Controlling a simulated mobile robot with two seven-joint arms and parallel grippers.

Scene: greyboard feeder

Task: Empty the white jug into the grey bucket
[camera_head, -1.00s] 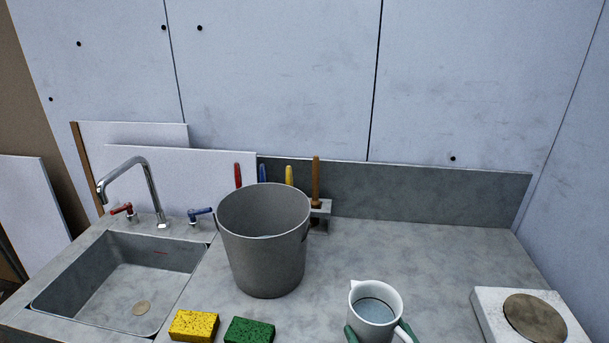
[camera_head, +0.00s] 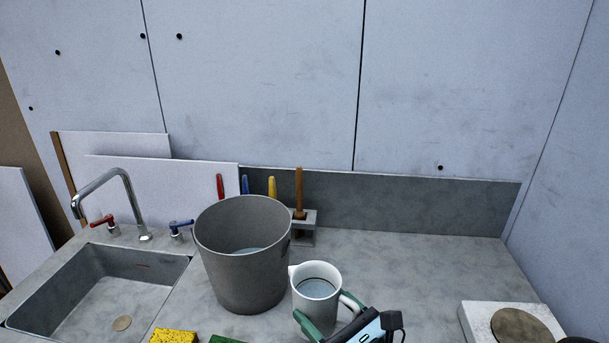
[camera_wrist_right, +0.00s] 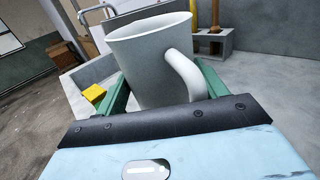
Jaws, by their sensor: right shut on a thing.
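The white jug (camera_head: 317,290) is upright with bluish liquid inside, just right of the grey bucket (camera_head: 243,270) in the head view. Its spout points left toward the bucket. The bucket stands on the counter with some liquid showing inside it. My right gripper (camera_head: 318,325) is shut on the jug, its green fingers on either side of the body. In the right wrist view the jug (camera_wrist_right: 150,65) fills the middle between the green fingers, with its handle toward the wrist. Whether the jug's base touches the counter is hidden. My left gripper is not in view.
A sink (camera_head: 85,285) with a tap (camera_head: 125,190) is at the left. A yellow sponge (camera_head: 174,336) and a green sponge (camera_head: 228,339) lie in front of the bucket. A holder (camera_head: 303,225) with a wooden handle stands behind. A hotplate (camera_head: 510,322) is at the right.

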